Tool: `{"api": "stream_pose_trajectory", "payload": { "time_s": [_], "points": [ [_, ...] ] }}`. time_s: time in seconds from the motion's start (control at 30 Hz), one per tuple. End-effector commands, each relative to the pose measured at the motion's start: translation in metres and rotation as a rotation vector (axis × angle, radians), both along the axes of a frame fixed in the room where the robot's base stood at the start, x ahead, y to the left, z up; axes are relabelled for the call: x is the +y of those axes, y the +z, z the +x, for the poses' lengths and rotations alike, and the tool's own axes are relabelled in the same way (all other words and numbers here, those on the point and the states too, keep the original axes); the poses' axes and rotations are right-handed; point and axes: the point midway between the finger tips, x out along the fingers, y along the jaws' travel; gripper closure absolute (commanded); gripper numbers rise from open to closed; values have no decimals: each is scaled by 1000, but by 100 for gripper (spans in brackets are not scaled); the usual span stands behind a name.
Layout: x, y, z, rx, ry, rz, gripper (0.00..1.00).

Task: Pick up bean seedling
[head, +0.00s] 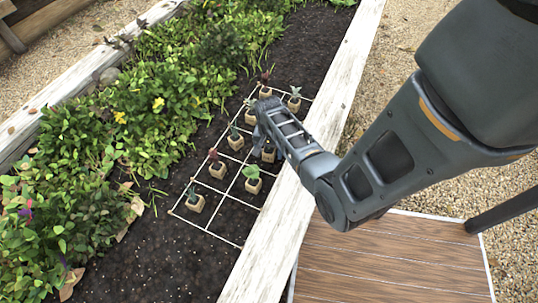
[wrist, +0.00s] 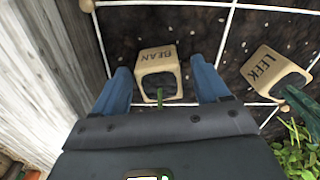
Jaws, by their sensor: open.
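The bean seedling's tan pot (wrist: 156,58), lettered BEAN, shows in the wrist view on dark soil beside a white grid line. Its short green stem (wrist: 160,97) points toward my palm. My gripper (wrist: 160,72) is open, with one blue finger on each side of the pot and a visible gap to it. In the head view my gripper (head: 266,112) is over the planting grid, near the white plank. Most of the bean pot is hidden there by my arm, and I cannot tell it apart from its neighbours.
A LEEK pot (wrist: 270,68) stands right of my gripper in the wrist view. Other potted seedlings, such as one with broad green leaves (head: 252,180), stand in the string grid (head: 205,231). The white plank (head: 300,190) edges the bed; dense foliage (head: 90,150) fills the left.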

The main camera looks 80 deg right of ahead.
Motion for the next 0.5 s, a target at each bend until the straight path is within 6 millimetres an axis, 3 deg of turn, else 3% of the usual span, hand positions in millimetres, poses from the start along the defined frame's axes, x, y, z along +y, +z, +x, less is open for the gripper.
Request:
{"api": "stream_pose_trajectory", "payload": {
  "time_s": [0.2,0.5],
  "points": [
    [0,0,0,0,0,0,26],
    [0,-1,0,0,0,0,53]
  ]
}}
